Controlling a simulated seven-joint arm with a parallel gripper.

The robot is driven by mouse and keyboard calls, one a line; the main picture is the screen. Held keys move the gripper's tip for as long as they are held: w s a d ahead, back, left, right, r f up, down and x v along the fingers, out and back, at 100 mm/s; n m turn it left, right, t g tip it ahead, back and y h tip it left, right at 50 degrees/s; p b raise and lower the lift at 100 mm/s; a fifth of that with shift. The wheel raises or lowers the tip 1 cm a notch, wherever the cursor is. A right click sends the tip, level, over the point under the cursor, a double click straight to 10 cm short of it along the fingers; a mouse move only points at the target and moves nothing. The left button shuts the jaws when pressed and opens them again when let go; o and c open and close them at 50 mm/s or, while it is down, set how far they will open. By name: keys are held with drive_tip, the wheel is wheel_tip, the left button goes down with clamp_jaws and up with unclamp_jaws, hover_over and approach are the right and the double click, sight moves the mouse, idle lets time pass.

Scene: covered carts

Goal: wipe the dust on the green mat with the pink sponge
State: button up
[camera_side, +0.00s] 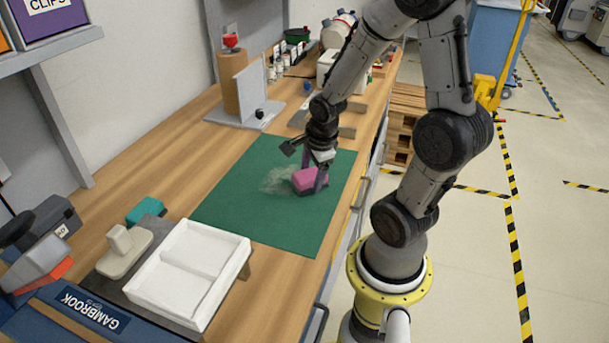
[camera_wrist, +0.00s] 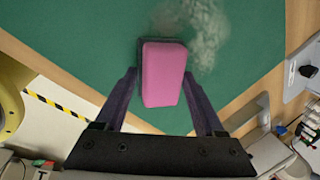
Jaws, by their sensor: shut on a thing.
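The pink sponge (camera_side: 305,180) is on the green mat (camera_side: 237,197), toward the mat's right side. A pale grey patch of dust (camera_side: 277,180) lies on the mat just left of the sponge. My gripper (camera_side: 318,177) points down at the sponge and is shut on it. In the wrist view the pink sponge (camera_wrist: 163,74) sits between the dark fingertips, with a dark layer along its left edge. The dust (camera_wrist: 205,30) shows beside the sponge's upper right there. I cannot tell whether the sponge's underside presses on the mat.
A white divided tray (camera_side: 190,265) stands near the front left, with a beige block-handled tool (camera_side: 124,250) and a teal block (camera_side: 146,209) beside it. A grey stand (camera_side: 247,95) and several bottles are behind the mat. The mat is otherwise clear.

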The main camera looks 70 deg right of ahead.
drive_tip(key=shift+w+d, duration=0.15)
drive_tip(key=shift+d, duration=0.25)
drive_tip(key=shift+w, duration=5.7)
drive_tip(key=shift+s+d, duration=0.1)
drive_tip(key=shift+d, duration=0.75)
drive_tip(key=shift+s+d, duration=0.15)
drive_tip(key=shift+s, duration=5.45)
drive_tip(key=shift+s+d, duration=0.1)
drive_tip(key=shift+s, duration=0.1)
drive_tip(key=shift+d, duration=0.8)
drive_tip(key=shift+w, duration=5.75)
drive_tip(key=shift+w+d+r, duration=0.1)
drive_tip(key=shift+r, duration=3.95)
